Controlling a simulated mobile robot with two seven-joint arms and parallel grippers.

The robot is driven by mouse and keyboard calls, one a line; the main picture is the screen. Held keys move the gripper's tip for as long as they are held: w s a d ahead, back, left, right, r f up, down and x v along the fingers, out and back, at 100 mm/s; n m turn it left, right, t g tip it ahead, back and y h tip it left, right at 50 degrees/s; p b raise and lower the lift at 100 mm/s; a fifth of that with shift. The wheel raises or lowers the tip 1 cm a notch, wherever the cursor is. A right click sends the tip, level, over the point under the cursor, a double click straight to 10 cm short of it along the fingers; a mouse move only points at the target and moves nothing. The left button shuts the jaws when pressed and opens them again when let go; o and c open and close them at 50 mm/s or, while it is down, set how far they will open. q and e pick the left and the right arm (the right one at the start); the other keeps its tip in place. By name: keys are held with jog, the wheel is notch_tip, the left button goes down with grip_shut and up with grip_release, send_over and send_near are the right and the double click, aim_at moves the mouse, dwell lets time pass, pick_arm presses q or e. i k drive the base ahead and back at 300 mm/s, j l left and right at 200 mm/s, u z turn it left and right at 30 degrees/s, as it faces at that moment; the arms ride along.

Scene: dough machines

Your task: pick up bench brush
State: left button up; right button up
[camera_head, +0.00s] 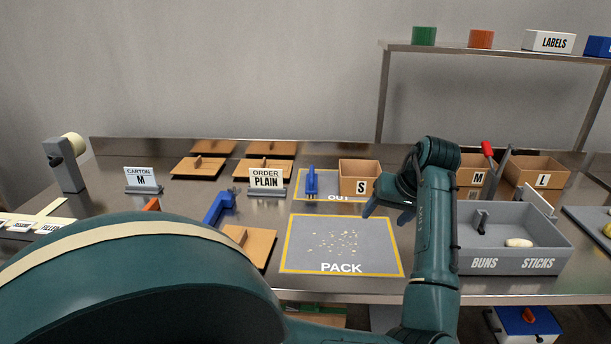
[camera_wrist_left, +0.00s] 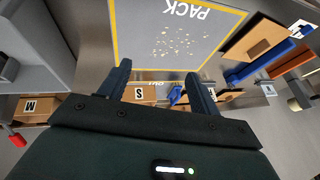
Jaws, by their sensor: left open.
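Two blue tools lie on the steel bench, and I cannot tell for certain which is the bench brush. A long blue tool with a raised handle (camera_head: 218,207) lies left of the PACK mat; it also shows in the wrist view (camera_wrist_left: 260,64). A smaller upright blue tool (camera_head: 311,182) stands at the OUT mat, partly hidden behind a finger in the wrist view (camera_wrist_left: 175,95). My left gripper (camera_head: 388,208) is open and empty above the bench near the PACK mat's far right corner, apart from both tools; its fingers also show in the wrist view (camera_wrist_left: 157,69). My right gripper is out of view.
The PACK mat (camera_head: 300,260) bears scattered crumbs. Carton S (camera_head: 359,176) stands behind my gripper. A grey BUNS and STICKS tray (camera_head: 475,262) is at right. Brown flat boards (camera_head: 255,243) lie beside the mat. ORDER (camera_head: 266,180) and CARTON (camera_head: 142,179) signs stand at left.

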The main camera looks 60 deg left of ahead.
aim_at(311, 181)
jog(key=i+j, duration=0.1)
jog(key=j, duration=1.05)
jog(key=i+j, duration=0.15)
jog(key=j, duration=0.4)
